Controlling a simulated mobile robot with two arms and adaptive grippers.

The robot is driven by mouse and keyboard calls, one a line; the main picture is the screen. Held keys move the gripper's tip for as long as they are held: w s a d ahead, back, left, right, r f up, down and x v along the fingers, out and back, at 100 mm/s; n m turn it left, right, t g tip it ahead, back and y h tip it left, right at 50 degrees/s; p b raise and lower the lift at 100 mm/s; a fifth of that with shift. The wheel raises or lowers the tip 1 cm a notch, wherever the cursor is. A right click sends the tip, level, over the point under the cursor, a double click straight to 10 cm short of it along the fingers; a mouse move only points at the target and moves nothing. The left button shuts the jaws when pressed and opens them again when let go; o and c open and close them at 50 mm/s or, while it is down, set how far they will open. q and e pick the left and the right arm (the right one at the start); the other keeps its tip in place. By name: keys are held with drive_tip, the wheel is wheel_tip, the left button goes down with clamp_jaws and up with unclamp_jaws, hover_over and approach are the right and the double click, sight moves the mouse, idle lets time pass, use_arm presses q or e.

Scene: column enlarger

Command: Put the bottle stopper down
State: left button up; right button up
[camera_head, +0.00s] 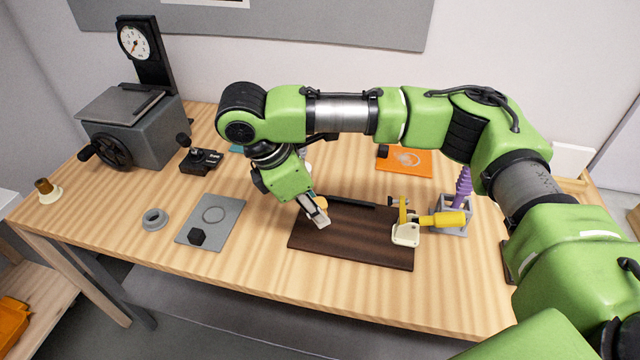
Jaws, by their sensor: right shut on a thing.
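My right gripper (317,214) reaches down from the green arm over the left part of a dark brown board (350,238). It is shut on the bottle stopper (322,202), of which only a small tan-orange part shows beside the fingers. The fingers hide the rest, and I cannot tell whether the stopper touches the board. My left gripper is not in view.
A yellow-handled clamp (408,230) stands on the board's right end, with a purple spiral piece in a grey holder (455,215) beyond it. A grey plate (222,235) with a black cube, a grey ring (154,219) and a grey machine (135,125) are left. Bare wood lies between plate and board.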

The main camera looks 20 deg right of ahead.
drive_tip(key=w+a+r+n+t+y, duration=0.25)
drive_tip(key=w+n, duration=0.35)
drive_tip(key=n, duration=0.4)
drive_tip(key=n+t+p, duration=0.1)
drive_tip(key=p, duration=0.2)
approach(327, 191)
drive_tip(key=shift+w+f+h, duration=0.25)
drive_tip(key=shift+w+f, duration=0.25)
drive_tip(key=shift+f, duration=0.05)
drive_tip(key=x, duration=0.3)
drive_tip(key=shift+s+d+f, duration=0.15)
drive_tip(key=shift+s+f, duration=0.05)
drive_tip(key=shift+f, duration=0.15)
drive_tip(key=shift+w+f+p, duration=0.1)
drive_tip(key=shift+f+p, duration=0.2)
drive_tip(key=shift+f, duration=0.2)
drive_tip(key=o, duration=0.9)
drive_tip(key=shift+f, duration=0.1)
